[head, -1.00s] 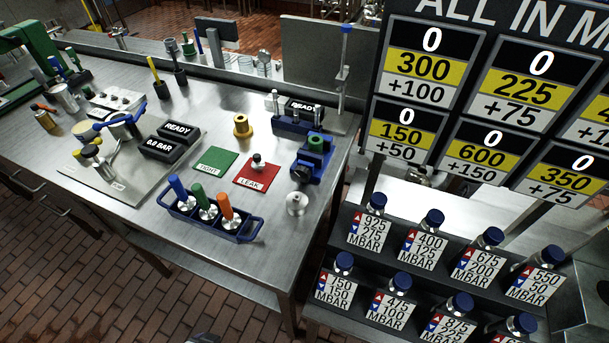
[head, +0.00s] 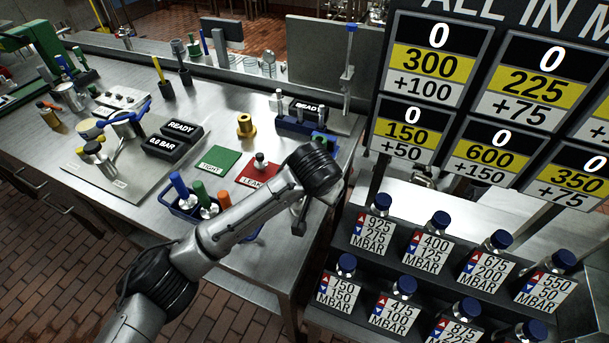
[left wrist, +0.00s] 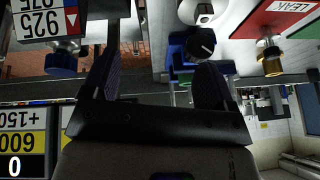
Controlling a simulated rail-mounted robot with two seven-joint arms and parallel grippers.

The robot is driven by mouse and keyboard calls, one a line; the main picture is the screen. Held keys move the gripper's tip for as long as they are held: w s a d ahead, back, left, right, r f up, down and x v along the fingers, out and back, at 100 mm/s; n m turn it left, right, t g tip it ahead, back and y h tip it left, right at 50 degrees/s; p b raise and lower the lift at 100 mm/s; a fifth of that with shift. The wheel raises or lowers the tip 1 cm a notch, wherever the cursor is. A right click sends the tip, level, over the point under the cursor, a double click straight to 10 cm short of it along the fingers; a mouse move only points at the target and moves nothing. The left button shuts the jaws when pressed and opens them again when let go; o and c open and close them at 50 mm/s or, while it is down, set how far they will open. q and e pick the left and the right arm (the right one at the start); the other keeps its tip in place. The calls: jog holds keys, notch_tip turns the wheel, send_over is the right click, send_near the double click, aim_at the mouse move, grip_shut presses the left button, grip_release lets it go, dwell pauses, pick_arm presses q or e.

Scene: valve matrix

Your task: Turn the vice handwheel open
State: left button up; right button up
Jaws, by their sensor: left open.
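The blue vice (head: 325,140) stands at the right end of the steel bench. In the head view my left arm covers most of it, and its handwheel is hidden there. In the left wrist view the picture is upside down; the blue vice body (left wrist: 177,56) and its round black handwheel (left wrist: 202,44) show beyond my fingers. My left gripper (left wrist: 160,78) is open with nothing between its fingers. The handwheel lies just past the tip of the right-hand finger in that view, apart from it as far as I can tell. My right gripper is not in view.
A blue tray with coloured-handled tools (head: 183,205) sits partly behind my arm. A red LEAK mat (head: 256,172) and green TIGHT mat (head: 214,159) lie left of the vice. A rack of blue-capped bottles (head: 432,225) stands right of the bench.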

pick_arm(q)
jog(key=w+a+r+n+y, duration=0.1)
jog(key=w+a+r+y, duration=0.15)
jog(key=w+r, duration=0.25)
jog(key=shift+h, duration=0.25)
jog(key=b+x, duration=0.3)
jog(key=x, duration=0.9)
jog(key=shift+w+a+f, duration=0.1)
jog(key=shift+f, duration=0.05)
jog(key=shift+w+f, duration=0.2)
jog(key=shift+f, duration=0.25)
